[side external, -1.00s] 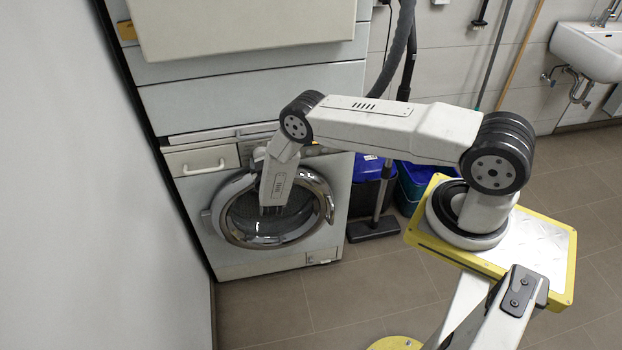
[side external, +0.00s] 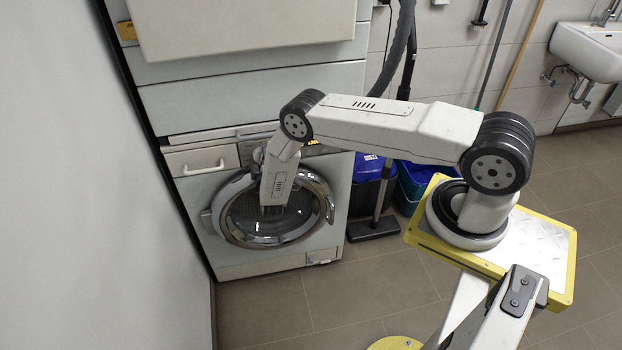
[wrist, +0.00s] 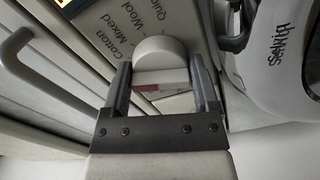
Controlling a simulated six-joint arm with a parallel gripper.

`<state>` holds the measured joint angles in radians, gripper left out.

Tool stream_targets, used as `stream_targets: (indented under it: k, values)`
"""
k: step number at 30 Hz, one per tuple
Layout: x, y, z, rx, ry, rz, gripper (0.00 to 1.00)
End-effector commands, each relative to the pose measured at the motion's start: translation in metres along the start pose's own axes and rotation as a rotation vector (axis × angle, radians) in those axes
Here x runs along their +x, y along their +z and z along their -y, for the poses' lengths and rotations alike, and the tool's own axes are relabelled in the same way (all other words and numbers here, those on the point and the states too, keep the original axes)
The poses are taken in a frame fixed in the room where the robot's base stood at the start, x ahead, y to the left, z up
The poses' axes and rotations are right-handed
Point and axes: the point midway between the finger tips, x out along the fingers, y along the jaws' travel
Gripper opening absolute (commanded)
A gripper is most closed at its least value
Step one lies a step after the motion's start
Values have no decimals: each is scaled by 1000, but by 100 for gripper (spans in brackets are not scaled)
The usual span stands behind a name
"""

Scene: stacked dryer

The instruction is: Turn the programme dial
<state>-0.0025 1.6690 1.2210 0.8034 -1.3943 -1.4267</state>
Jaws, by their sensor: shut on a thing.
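The programme dial (wrist: 162,57) is a pale round knob on the dryer's control panel, with a raised grip bar. My gripper (wrist: 161,88) has one dark finger on each side of the bar and is shut on it. A small red mark shows on the near side of the bar in the wrist view. Printed labels beside the dial read Cotton, Mixed, Wool and Quick. In the side external view, the machine (side external: 232,262) stands low at left with its round glass door shut.
A drawer with a white handle (side external: 204,168) is left of the dial. A dark display edge (wrist: 67,5) shows near the labels. The round door (side external: 320,193) is below the panel. A hose (side external: 397,48) and blue bins stand to the right. The floor in front is clear.

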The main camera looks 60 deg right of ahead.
Motion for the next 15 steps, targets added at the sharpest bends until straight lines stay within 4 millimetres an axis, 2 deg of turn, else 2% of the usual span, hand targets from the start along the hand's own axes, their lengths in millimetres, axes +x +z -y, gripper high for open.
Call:
stream_targets:
  k: [6, 15]
  values:
    - [0, 1, 0, -174, -2, 1, 18]
    - [0, 1, 0, -304, -2, 2, 18]
